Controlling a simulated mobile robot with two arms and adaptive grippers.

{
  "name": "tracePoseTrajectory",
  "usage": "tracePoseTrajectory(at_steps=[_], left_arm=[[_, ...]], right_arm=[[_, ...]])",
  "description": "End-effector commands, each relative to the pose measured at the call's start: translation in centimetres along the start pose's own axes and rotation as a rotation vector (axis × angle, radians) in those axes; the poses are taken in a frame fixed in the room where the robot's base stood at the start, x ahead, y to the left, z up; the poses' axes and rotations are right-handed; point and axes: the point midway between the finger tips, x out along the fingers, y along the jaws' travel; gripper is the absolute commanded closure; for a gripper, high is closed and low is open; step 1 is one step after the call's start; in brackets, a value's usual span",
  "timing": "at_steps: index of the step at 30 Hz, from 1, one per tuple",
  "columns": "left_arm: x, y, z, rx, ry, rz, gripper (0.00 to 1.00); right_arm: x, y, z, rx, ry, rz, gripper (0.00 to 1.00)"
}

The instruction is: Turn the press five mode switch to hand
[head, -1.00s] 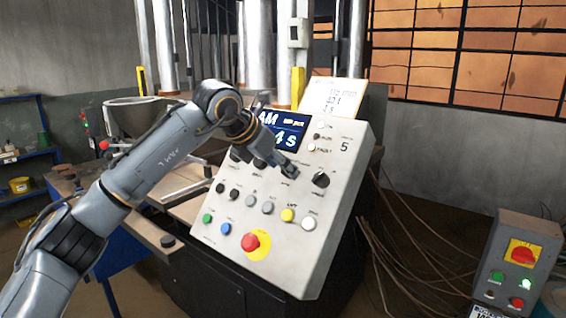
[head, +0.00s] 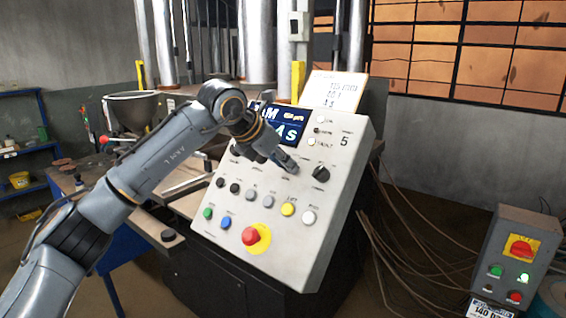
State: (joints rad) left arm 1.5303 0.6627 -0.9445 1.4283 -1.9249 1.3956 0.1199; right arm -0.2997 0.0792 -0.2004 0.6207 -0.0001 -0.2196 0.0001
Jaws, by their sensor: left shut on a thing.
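The press five control panel (head: 335,215) is a sloped light-grey box marked 5. My left gripper (head: 291,168) is at its face, shut on a small switch in the row below the display. The fingers hide that switch, so I cannot read which way it points. A black rotary knob (head: 321,174) stands uncovered just right of the fingers. My left arm (head: 150,165) crosses from the lower left, over the panel's left side. My right gripper is not in view.
A red emergency button (head: 250,236) on a yellow plate, a yellow button (head: 288,209) and several other buttons sit lower on the panel. A display (head: 280,125) is partly behind my wrist. A grey switch box (head: 517,255) stands at right, with cables between.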

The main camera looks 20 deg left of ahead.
Motion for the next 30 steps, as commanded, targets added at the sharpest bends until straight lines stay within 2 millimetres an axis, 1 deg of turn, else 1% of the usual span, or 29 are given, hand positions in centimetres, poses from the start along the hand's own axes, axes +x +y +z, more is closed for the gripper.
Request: tracePoseTrajectory(at_steps=[8,21,30], left_arm=[[0.2,-0.1,-0.1,-0.139,-0.011,-0.01,1.0],[0.1,-0.1,-0.1,-0.508,-0.032,-0.037,1.0],[0.0,-0.1,0.0,-0.691,-0.044,-0.05,1.0]], right_arm=[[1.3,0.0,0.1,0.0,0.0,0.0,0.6],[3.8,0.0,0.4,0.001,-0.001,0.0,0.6],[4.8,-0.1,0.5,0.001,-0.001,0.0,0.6]])
